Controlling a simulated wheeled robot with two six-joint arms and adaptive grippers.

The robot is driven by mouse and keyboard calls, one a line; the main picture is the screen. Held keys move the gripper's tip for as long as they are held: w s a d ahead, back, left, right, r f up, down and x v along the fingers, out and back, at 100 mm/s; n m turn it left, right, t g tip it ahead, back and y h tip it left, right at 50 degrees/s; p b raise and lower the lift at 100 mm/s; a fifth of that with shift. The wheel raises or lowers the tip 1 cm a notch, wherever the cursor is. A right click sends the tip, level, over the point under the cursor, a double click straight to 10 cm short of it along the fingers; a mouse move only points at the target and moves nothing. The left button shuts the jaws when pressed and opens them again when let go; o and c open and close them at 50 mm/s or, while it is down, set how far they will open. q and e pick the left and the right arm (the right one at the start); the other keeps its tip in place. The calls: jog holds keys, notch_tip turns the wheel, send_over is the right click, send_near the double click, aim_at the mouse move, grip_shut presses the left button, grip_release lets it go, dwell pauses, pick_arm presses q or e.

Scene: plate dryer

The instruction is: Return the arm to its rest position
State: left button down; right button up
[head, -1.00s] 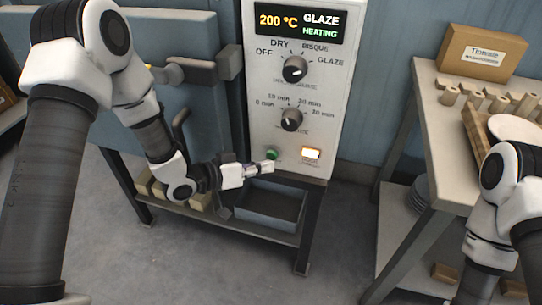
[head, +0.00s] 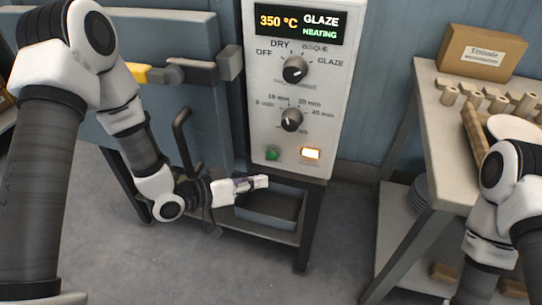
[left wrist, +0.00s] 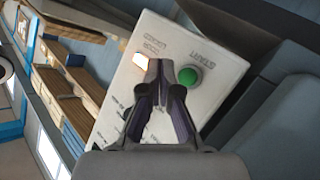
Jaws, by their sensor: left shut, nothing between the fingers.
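My left gripper (head: 262,182) is shut and empty, in front of the lower part of the kiln's control panel (head: 262,130), below the green button (head: 272,154). In the left wrist view its closed fingers (left wrist: 160,72) show against the panel, apart from the green button (left wrist: 187,76) and the lit orange-white lamp (left wrist: 141,63). The display (head: 297,22) reads 350 °C, GLAZE, HEATING. The upper dial (head: 295,69) and lower dial (head: 291,119) are on the panel. My right arm shows at the right edge; its gripper is out of view.
The kiln door (head: 150,60) with its latch handle is at left. A grey bin (head: 268,207) sits on the shelf below the panel. A worktable (head: 432,150) at right bears a cardboard box (head: 480,52) and small blocks. Floor in front is clear.

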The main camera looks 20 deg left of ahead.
pick_arm(q)
jog(key=s+a+f+n+g+y, duration=0.2)
jog(key=s+f+g+y, duration=0.15)
jog(key=s+f, duration=0.65)
jog(key=s+a+f+n+g+y, duration=0.1)
jog(key=s+a+f+g+y, duration=0.2)
jog(key=s+f, duration=0.7)
jog(key=s+a+f+n+g+y, duration=0.1)
jog(key=s+a+f+g+y, duration=0.2)
jog(key=s+f+y, duration=0.1)
notch_tip(320, 180, up, 13)
jog(key=s+a+p, duration=0.1)
jog(key=p, duration=1.2)
jog(key=shift+g, duration=0.45)
jog(key=shift+f, duration=0.1)
